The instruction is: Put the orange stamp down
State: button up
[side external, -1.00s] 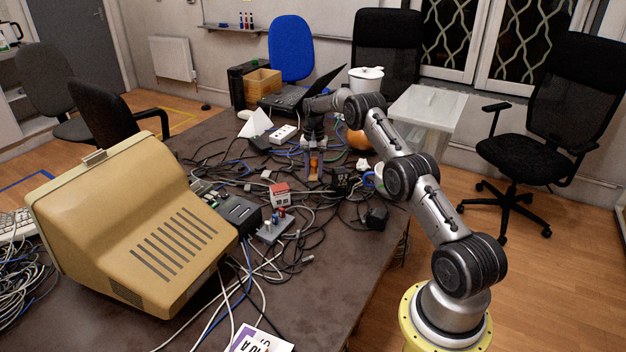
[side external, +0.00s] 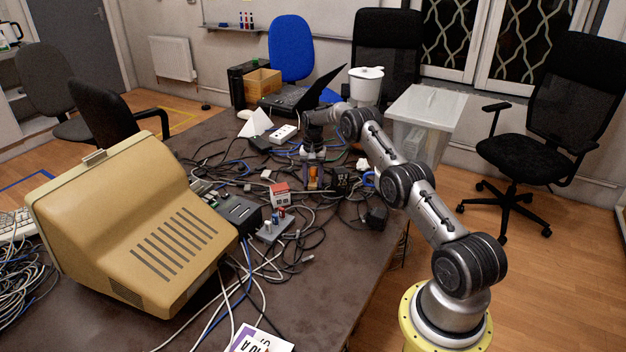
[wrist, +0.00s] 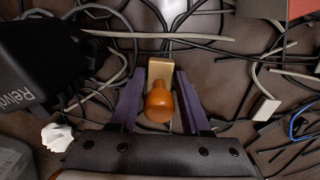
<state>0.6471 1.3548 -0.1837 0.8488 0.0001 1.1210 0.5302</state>
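The orange stamp has a rounded orange handle (wrist: 159,103) and a pale wooden-looking block beneath it. In the wrist view it sits between the two purple fingers of my gripper (wrist: 161,80), with the fingertips beside the block. In the side view my gripper (side external: 313,165) points down, and the orange stamp (side external: 313,178) is between its fingers, low over the cable-strewn table (side external: 335,300). Whether the stamp's underside touches the table or a cable is hidden.
Tangled cables surround the stamp. A black adapter (wrist: 45,65) lies at the left in the wrist view. A small red-and-white box (side external: 280,195) and a beige monitor (side external: 130,220) stand nearer the camera. A white power strip (side external: 283,134) and laptop (side external: 300,95) are behind.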

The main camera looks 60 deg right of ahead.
aim_at(313, 169)
jog(key=shift+o, duration=1.2)
jog(key=shift+r, duration=0.1)
notch_tip(313, 169, up, 12)
jog(key=shift+f, duration=0.2)
jog(key=s+a+r+n+t, duration=0.1)
jog(key=s+a+r+n, duration=0.15)
jog(key=a+r, duration=0.7)
jog(key=s+a+r+n+t, duration=0.1)
jog(key=a+r+n, duration=0.2)
jog(key=a+r, duration=0.6)
jog(key=s+a+r+n+t, duration=0.1)
jog(key=s+a+r+n, duration=0.2)
jog(key=s+a+r, duration=0.55)
jog(key=s+a+f+n+t, duration=0.1)
jog(key=s+a+f, duration=0.1)
jog(key=s, duration=0.5)
jog(key=s+a+f+n, duration=0.2)
jog(key=s+a, duration=0.3)
jog(key=s, duration=0.3)
jog(key=s+a+f+n+t, duration=0.1)
jog(key=s+a+f+n, duration=0.1)
jog(key=s+a+f, duration=0.2)
jog(key=s, duration=0.3)
jog(key=shift+s+a+t, duration=0.15)
jog(key=shift+s+t, duration=0.05)
jog(key=shift+t, duration=0.1)
